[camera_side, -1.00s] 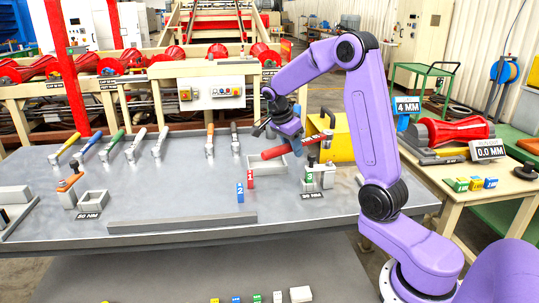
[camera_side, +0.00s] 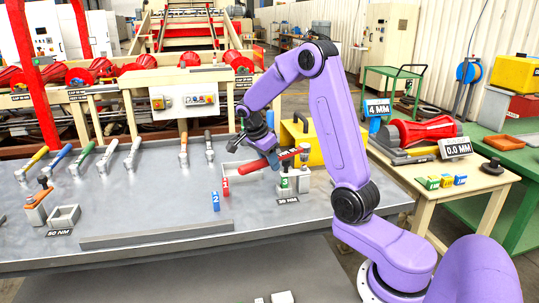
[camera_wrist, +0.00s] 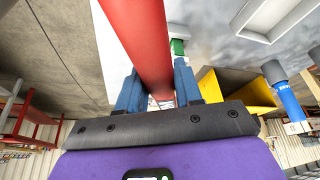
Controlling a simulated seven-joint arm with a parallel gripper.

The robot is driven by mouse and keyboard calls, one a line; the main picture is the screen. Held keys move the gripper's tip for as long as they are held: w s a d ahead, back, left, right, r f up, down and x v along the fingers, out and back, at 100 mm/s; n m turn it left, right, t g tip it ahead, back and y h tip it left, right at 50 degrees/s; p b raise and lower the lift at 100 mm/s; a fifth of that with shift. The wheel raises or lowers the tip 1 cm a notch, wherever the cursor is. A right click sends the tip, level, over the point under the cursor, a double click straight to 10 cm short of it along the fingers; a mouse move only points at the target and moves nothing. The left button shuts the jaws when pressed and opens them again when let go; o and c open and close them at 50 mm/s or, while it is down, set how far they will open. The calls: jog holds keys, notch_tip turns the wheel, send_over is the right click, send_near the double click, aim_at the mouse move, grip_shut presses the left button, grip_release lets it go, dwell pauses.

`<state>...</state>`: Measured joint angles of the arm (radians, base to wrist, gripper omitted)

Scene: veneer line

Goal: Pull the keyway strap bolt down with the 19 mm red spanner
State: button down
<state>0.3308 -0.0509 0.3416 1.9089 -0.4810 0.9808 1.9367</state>
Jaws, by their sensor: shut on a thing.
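The red spanner (camera_side: 240,168) lies across my gripper (camera_side: 268,158) in the side view, its handle pointing left and its jaw end right. My gripper is shut on its handle; in the wrist view the red handle (camera_wrist: 138,35) runs between the two blue fingers of my gripper (camera_wrist: 157,88). A green part (camera_wrist: 178,47) shows beside the handle in the wrist view.
Number blocks, red 1 (camera_side: 226,188) and blue 2 (camera_side: 215,203), stand at left. A long grey bar (camera_side: 155,236) lies in front. Several other spanners lie farther left.

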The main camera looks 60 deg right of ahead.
jog(key=s+f+n+t, duration=0.1)
jog(key=s+n+t, duration=0.2)
jog(key=s+n, duration=0.5)
jog(key=s, duration=0.3)
jog(key=shift+d+f+n, duration=0.15)
jog(key=shift+f+n, duration=0.1)
jog(key=shift+n, duration=0.05)
jog(key=shift+f, duration=0.95)
dwell(0.7)
jog(key=shift+w, duration=0.1)
jog(key=w+m+g, duration=0.3)
jog(key=w+m, duration=0.5)
jog(key=w, duration=0.2)
jog(key=shift+w+m, duration=0.3)
jog(key=shift+w, duration=0.1)
dwell(1.9)
